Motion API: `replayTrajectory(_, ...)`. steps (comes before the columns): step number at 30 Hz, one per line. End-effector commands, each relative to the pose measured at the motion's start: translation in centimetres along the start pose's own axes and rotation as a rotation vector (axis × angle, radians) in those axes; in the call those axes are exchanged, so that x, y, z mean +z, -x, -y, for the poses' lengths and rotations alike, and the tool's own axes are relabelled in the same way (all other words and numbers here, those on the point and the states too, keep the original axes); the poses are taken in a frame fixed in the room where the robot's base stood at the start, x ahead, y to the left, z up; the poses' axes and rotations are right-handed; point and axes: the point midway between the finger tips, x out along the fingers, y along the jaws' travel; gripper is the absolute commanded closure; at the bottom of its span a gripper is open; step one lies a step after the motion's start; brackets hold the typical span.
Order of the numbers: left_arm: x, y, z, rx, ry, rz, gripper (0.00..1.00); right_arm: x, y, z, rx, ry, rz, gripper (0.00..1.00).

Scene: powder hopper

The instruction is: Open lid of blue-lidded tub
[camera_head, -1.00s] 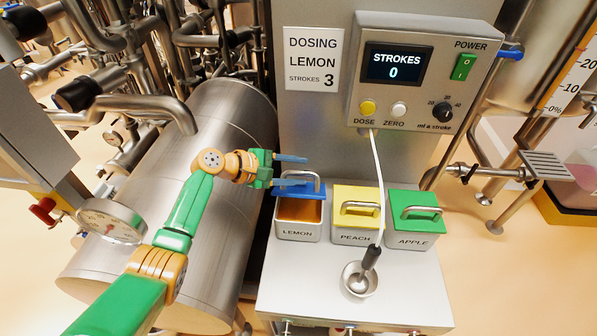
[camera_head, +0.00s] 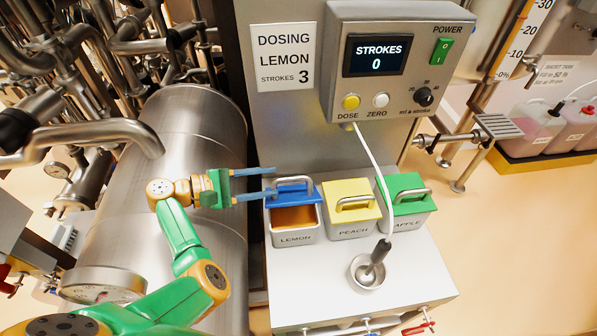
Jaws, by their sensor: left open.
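The blue-lidded tub (camera_head: 296,240) marked LEMON stands at the left of a row of three on the steel ledge. Its blue lid (camera_head: 302,196) sits over the back part of the tub, and the front is uncovered, showing an orange-yellow inside. The lid has a metal bar handle (camera_head: 294,181). My left gripper (camera_head: 275,182) is open just left of the lid, its two blue fingers pointing right. Their tips reach the left end of the handle. I cannot tell whether they touch it. My right gripper is not in view.
Beside it stand the yellow-lidded PEACH tub (camera_head: 351,212) and the green-lidded APPLE tub (camera_head: 409,205), both covered. A metal cup (camera_head: 366,274) with a dark-handled tool stands in front. The dosing box (camera_head: 395,60) hangs above, with a white hose. A large steel tank (camera_head: 190,130) lies left.

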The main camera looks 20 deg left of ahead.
Motion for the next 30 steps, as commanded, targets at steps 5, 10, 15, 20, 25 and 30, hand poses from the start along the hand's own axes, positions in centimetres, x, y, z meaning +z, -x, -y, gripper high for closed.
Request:
replayTrajectory(5,0.1,-2.2,0.1,0.003,0.004,0.002,0.50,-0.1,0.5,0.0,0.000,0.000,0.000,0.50)
replayTrajectory(10,-0.1,-5.5,0.1,0.004,0.004,0.000,0.50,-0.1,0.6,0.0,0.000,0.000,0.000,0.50)
replayTrajectory(15,-0.1,-6.8,0.2,0.003,0.002,-0.003,0.50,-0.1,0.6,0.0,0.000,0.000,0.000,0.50)
replayTrajectory(20,-0.2,-6.8,0.2,0.003,0.002,-0.004,0.50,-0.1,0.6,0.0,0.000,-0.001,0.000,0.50)
replayTrajectory(25,-0.2,-6.8,0.2,0.003,0.002,-0.004,0.88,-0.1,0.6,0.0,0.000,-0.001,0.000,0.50)
replayTrajectory(30,-0.1,-6.8,0.2,0.003,0.002,-0.004,1.00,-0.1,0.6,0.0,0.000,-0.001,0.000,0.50)
